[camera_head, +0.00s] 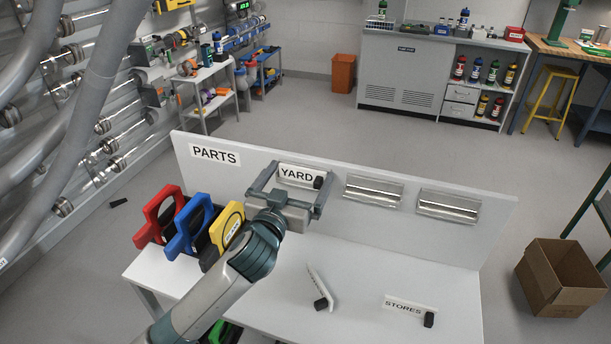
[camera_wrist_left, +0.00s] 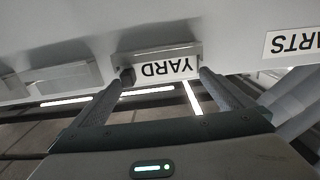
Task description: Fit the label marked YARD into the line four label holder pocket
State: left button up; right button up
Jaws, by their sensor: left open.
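The YARD label (camera_head: 296,175), white with black letters and a black grip (camera_head: 319,183) at its right end, sits upright at a holder on the grey panel, right of the PARTS sign (camera_head: 214,154). It shows upside down in the left wrist view (camera_wrist_left: 168,69), with the holder's edge around it; how deep it sits, I cannot tell. My left gripper (camera_head: 300,172) is open, its fingers spread on either side of the label, apparently not clamping it. Two empty metal holders (camera_head: 373,191) (camera_head: 448,206) are farther right. My right gripper is not in view.
A STORES label (camera_head: 403,305) lies on the white table (camera_head: 370,280), and another label (camera_head: 317,282) stands tilted beside it. Red (camera_head: 160,215), blue (camera_head: 188,224) and yellow (camera_head: 227,227) handled items stand left of my left arm. A cardboard box (camera_head: 560,278) is on the floor at right.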

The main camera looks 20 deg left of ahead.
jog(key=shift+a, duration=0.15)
pick_arm(q)
jog(key=c, duration=0.7)
jog(key=shift+c, duration=0.2)
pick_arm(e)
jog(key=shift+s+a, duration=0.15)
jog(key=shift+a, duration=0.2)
pick_arm(q)
jog(key=shift+r, duration=0.55)
jog(key=s+d+r+b, duration=0.2)
jog(key=s+d+r, duration=0.6)
jog(key=r, duration=0.2)
jog(key=shift+d, duration=0.2)
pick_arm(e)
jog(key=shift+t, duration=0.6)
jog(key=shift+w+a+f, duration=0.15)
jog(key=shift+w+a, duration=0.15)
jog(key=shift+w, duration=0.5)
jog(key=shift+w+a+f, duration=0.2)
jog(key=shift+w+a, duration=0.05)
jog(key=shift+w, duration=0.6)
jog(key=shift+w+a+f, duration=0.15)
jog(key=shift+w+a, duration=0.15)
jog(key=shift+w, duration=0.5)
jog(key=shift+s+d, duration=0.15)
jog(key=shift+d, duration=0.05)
